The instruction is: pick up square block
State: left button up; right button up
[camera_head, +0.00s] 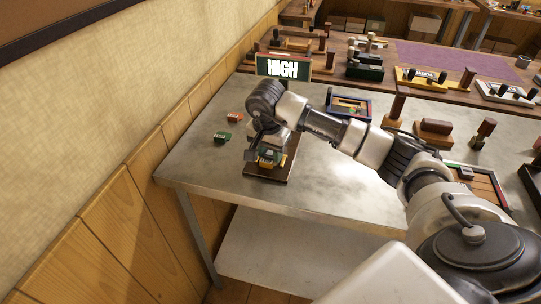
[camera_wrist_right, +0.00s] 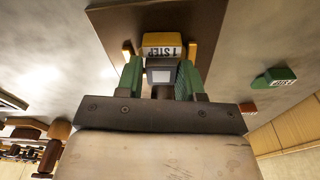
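A small grey square block (camera_wrist_right: 160,73) shows in the right wrist view, in front of a yellow piece lettered "1 STEP" (camera_wrist_right: 162,44). My right gripper (camera_wrist_right: 161,80) has one green-padded finger on each side of the grey block. Narrow gaps seem to separate the fingers from it. In the head view my right gripper (camera_head: 268,157) points down over a brown wooden base (camera_head: 277,174) near the table's left front, and hides most of the block there. My left gripper is not in view.
A green piece (camera_head: 222,136) and an orange piece (camera_head: 235,117) lie on the metal table left of the base. A "HIGH" sign (camera_head: 282,67) stands at the back. A blue-framed tray (camera_head: 350,106) and wooden pieces (camera_head: 434,132) lie farther right.

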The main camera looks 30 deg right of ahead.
grip_shut()
jog(key=shift+r, duration=0.1)
